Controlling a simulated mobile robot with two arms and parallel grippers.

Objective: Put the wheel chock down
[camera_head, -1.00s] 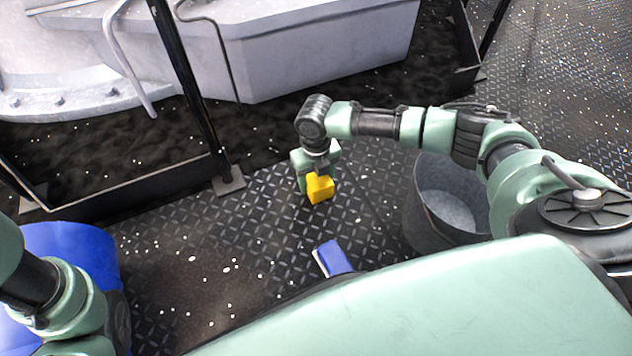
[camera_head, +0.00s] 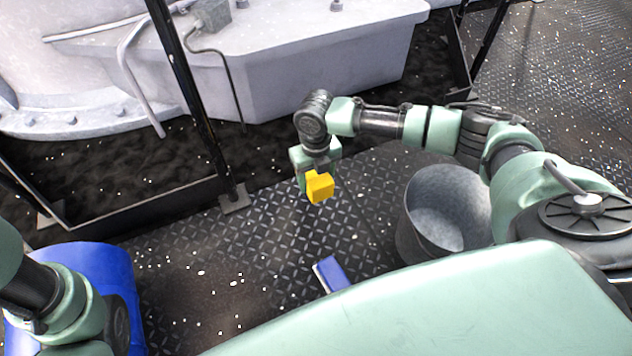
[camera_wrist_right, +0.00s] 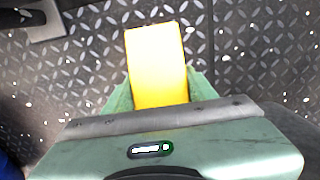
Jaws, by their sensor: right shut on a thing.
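A yellow wheel chock (camera_head: 320,187) is held in my right gripper (camera_head: 311,180), over the diamond-plate deck. In the right wrist view the chock (camera_wrist_right: 156,62) stands out between the green fingers of the gripper (camera_wrist_right: 158,95), with deck plate behind it. My right gripper is shut on it. I cannot tell exactly how high the chock is above the deck. My left arm shows at the lower left of the head view, but its gripper is out of view.
A grey metal bucket (camera_head: 447,207) stands right of the chock. A blue block-like object (camera_head: 331,273) lies on the deck nearer to me. A blue drum (camera_head: 105,270) is at lower left. A black railing (camera_head: 190,90) and pale machinery (camera_head: 300,60) bound the far side.

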